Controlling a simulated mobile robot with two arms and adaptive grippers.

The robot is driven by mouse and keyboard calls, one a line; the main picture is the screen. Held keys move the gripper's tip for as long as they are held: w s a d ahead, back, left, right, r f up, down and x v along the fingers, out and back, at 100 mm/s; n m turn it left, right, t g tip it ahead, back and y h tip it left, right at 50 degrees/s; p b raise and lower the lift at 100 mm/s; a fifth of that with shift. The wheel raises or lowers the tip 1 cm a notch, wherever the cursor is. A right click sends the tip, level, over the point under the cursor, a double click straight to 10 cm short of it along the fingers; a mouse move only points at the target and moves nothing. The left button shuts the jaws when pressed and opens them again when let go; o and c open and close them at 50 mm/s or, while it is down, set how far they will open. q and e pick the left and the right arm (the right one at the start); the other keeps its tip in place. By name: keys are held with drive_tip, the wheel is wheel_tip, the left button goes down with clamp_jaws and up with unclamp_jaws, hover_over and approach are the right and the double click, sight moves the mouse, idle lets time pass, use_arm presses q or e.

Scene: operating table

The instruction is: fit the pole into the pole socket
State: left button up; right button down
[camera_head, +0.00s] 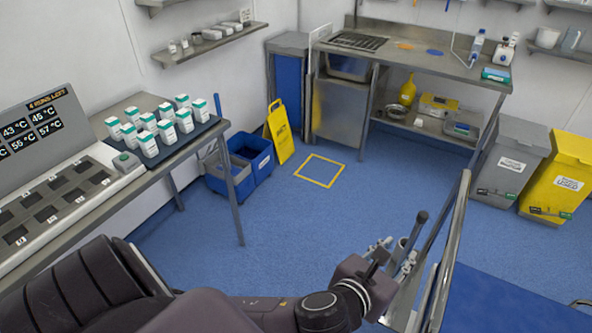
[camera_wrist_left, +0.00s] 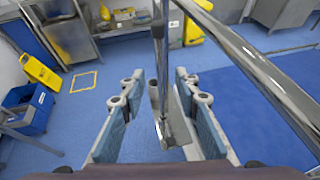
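A short upright rod with a dark grey tip (camera_head: 417,228) stands by the metal side rail of the operating table. It also shows in the left wrist view (camera_wrist_left: 157,30). A small grey cylinder (camera_wrist_left: 153,92) sits below it. I cannot tell for certain which of these is the pole and which the pole socket. My left gripper (camera_head: 392,255) is at the cylinder. In the left wrist view its fingers (camera_wrist_left: 155,88) are apart, with the cylinder and a metal bracket (camera_wrist_left: 172,130) showing between them. I see no clear grip. My right gripper is out of view.
The operating table's blue top (camera_head: 510,305) is at the lower right, with a metal rail (camera_head: 448,262) along its side. A side table (camera_head: 205,137) with boxes stands left. Yellow sign (camera_head: 279,132), blue buckets (camera_head: 250,158) and bins (camera_head: 510,158) stand farther back. The middle floor is free.

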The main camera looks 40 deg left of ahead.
use_arm(q)
drive_tip(key=a+f+n+g, duration=0.3)
drive_tip(key=f+n, duration=0.3)
drive_tip(key=f, duration=0.9)
drive_tip(key=a+f+n+g, duration=0.25)
drive_tip(key=f+n, duration=0.35)
drive_tip(key=f, duration=1)
drive_tip(key=s+a+f+n+g, duration=0.35)
drive_tip(key=s+f+n, duration=0.55)
drive_tip(key=s+f, duration=0.45)
drive_tip(key=s+a+f+n+g, duration=0.1)
drive_tip(key=s+f+n, duration=0.5)
drive_tip(key=s, duration=0.7)
drive_tip(key=s+a+f+n+g, duration=0.1)
drive_tip(key=s+f+n, duration=0.5)
drive_tip(key=s, duration=0.7)
wheel_tip(320, 180, down, 3)
drive_tip(key=shift+r+n+g, duration=0.15)
drive_tip(key=shift+n+g, duration=0.25)
drive_tip(key=shift+g, duration=0.3)
